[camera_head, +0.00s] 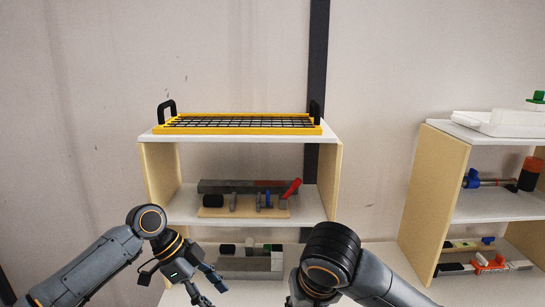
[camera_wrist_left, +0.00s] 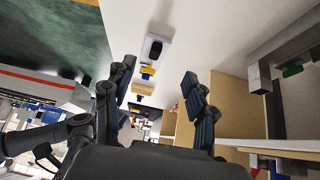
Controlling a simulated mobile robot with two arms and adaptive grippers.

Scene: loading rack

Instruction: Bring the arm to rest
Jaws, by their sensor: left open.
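My left arm (camera_head: 95,262) comes in from the lower left of the head view. Its gripper (camera_head: 212,293) hangs in front of the lower part of the middle shelf rack (camera_head: 157,172). In the left wrist view the gripper (camera_wrist_left: 157,75) has its two dark fingers spread apart, with nothing held between them. My right arm (camera_head: 375,278) shows at the bottom centre-right of the head view; its gripper is not visible.
A yellow tray with a black grid (camera_head: 240,131) and black handles lies on the rack's top. A second rack (camera_head: 430,180) stands at right, bearing a white case (camera_head: 500,125). The gap between racks is clear.

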